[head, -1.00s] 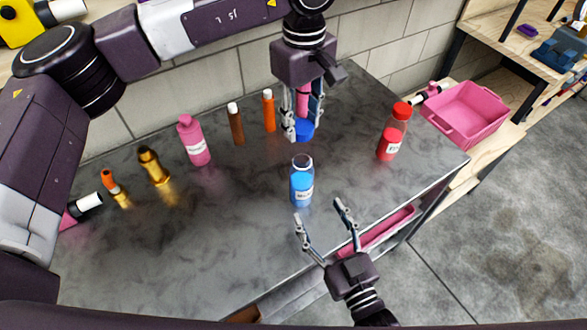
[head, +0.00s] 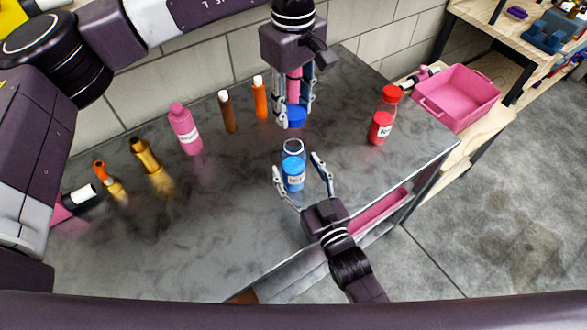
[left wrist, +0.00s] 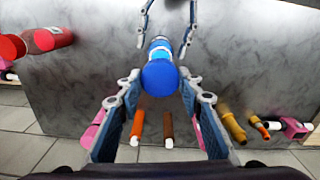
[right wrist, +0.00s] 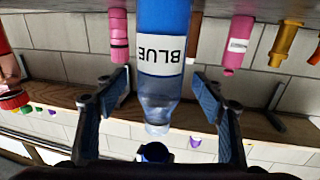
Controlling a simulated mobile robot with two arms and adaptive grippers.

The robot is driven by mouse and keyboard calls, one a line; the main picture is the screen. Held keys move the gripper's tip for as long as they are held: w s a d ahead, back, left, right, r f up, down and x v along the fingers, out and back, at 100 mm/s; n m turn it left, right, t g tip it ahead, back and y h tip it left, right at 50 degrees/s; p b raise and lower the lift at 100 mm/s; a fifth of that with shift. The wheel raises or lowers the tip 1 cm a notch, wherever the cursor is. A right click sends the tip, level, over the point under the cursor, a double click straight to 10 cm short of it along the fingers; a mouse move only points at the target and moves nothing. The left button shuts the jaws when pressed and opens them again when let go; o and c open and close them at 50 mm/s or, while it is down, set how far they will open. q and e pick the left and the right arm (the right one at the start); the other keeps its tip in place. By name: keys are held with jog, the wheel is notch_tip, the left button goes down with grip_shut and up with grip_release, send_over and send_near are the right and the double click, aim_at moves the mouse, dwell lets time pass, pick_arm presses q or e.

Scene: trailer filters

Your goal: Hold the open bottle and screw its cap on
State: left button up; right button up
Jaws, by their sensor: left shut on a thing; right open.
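The open bottle (head: 293,176) stands upright on the table, blue below with a white label and a clear bare neck. The label reads BLUE upside down in the right wrist view (right wrist: 162,50). My left gripper (head: 294,112) is shut on the blue cap (head: 296,119), apart from the bottle and behind its neck in the head view. The cap also shows in the left wrist view (left wrist: 160,78), in front of the bottle. My right gripper (head: 297,165) is open, its fingers on either side of the bottle; I cannot tell whether they touch it.
A red bottle (head: 381,128) stands right on the dark table (head: 215,215). Orange (head: 260,98), brown (head: 227,112), pink (head: 185,130) and gold (head: 147,157) items stand left. A pink bin (head: 458,95) sits beyond the right edge. The front left tabletop is clear.

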jog(key=shift+x, duration=1.1)
jog(key=shift+c, duration=0.3)
grip_shut()
pick_arm(q)
send_over(294, 140)
jog(key=shift+f, duration=2.45)
